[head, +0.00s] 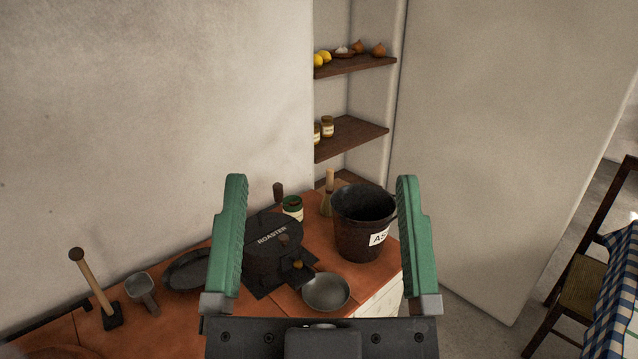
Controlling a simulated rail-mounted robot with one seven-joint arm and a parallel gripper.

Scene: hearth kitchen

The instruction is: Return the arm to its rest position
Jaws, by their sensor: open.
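My gripper (321,180) is in the lower middle of the head view, with two green fingers spread wide apart. Nothing is held between the fingers. Seen through the gap are a black roaster (262,252), a dark ash bucket (358,245) with a white label, and a metal bowl (326,291) on the orange tiled counter (315,250). The dark palm of the gripper covers the counter's near part. I cannot tell how high the gripper is above the counter.
A mallet (92,285), a metal cup (139,286) and a dark pan (186,272) are on the counter at left. A green tin (293,207) and a brush (328,195) stand behind. Wall shelves (350,140) rise at the back. A chair (580,265) and cloth-covered table (618,300) are at right.

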